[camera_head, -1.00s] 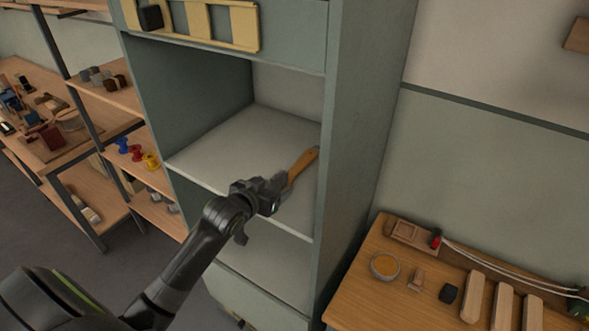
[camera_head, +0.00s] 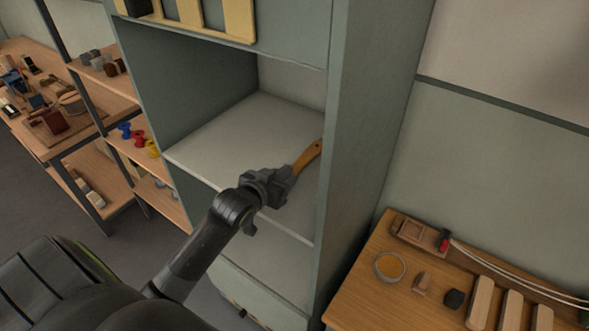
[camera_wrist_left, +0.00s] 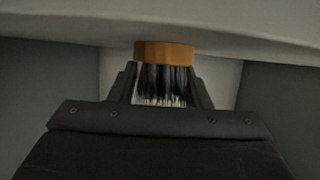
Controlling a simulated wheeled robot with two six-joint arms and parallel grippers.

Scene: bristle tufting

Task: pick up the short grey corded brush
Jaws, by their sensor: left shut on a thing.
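A brush with an orange-brown wooden handle (camera_head: 308,155) is at the right side of the middle shelf in the grey-green cabinet. My left gripper (camera_head: 287,181) is shut on the brush at its near end, with the handle reaching away up and right. In the left wrist view, dark bristles with pale streaks (camera_wrist_left: 163,84) sit between the fingers, and an orange-brown wooden part (camera_wrist_left: 164,52) shows beyond them. The fingers hide part of the brush. I cannot tell whether it touches the shelf, and no cord shows. My right gripper is not in view.
The cabinet shelf (camera_head: 225,140) is otherwise bare, with the cabinet's right wall (camera_head: 352,150) close beside the handle. A bench at lower right holds a bowl (camera_head: 389,266) and several wooden blocks. Open shelving with coloured spools (camera_head: 133,133) stands at left.

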